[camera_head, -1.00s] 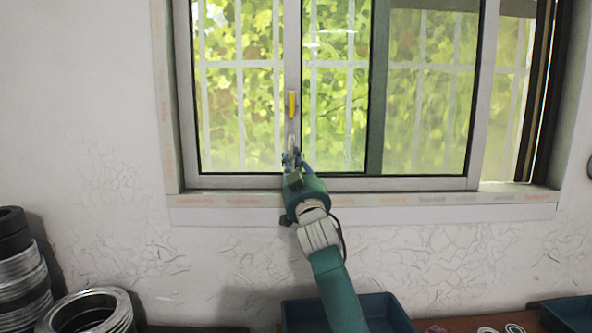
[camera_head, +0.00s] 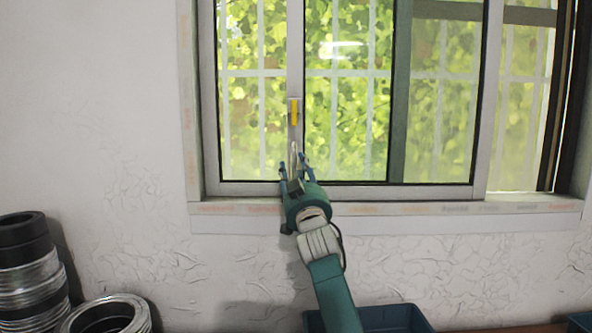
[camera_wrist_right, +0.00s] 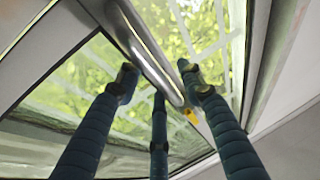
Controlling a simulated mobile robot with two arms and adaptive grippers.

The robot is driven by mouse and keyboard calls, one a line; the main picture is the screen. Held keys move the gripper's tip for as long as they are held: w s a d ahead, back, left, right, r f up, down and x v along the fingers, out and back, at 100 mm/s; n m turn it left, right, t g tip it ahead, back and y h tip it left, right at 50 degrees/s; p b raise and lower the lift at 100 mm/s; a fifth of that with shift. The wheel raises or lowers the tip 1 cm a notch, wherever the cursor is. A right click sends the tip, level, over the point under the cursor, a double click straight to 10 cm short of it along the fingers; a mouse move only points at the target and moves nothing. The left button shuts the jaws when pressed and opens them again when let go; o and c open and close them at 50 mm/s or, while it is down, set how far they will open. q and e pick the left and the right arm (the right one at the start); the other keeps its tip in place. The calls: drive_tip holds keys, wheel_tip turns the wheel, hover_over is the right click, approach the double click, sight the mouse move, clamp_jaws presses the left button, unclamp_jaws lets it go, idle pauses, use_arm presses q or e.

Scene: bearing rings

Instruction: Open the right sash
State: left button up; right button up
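The right sash (camera_head: 479,100) is a grey-framed glass pane that overlaps the left part of the window. A strip to its right, before the dark jamb, is uncovered by it. On its left stile (camera_head: 294,60) sit a yellow latch (camera_head: 294,112) and, below, a silver bar handle (camera_head: 294,155). My right gripper (camera_head: 297,172) is at the handle's lower end, fingers spread. In the right wrist view the handle (camera_wrist_right: 148,55) runs between the spread fingers (camera_wrist_right: 158,78), with gaps at the sides; contact with the third finger cannot be told. My left gripper is out of view.
The window sill (camera_head: 380,210) runs below my right gripper. Stacked dark and metal rings (camera_head: 25,255) and another ring stack (camera_head: 108,316) stand at lower left. A blue tray (camera_head: 400,318) is at the bottom. The wall at left is clear.

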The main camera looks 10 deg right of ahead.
drive_tip(key=shift+s, duration=0.1)
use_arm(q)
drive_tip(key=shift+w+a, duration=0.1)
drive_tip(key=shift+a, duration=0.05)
use_arm(e)
drive_tip(key=v, duration=1.1)
drive_tip(key=shift+s+f, duration=0.25)
drive_tip(key=shift+s, duration=0.1)
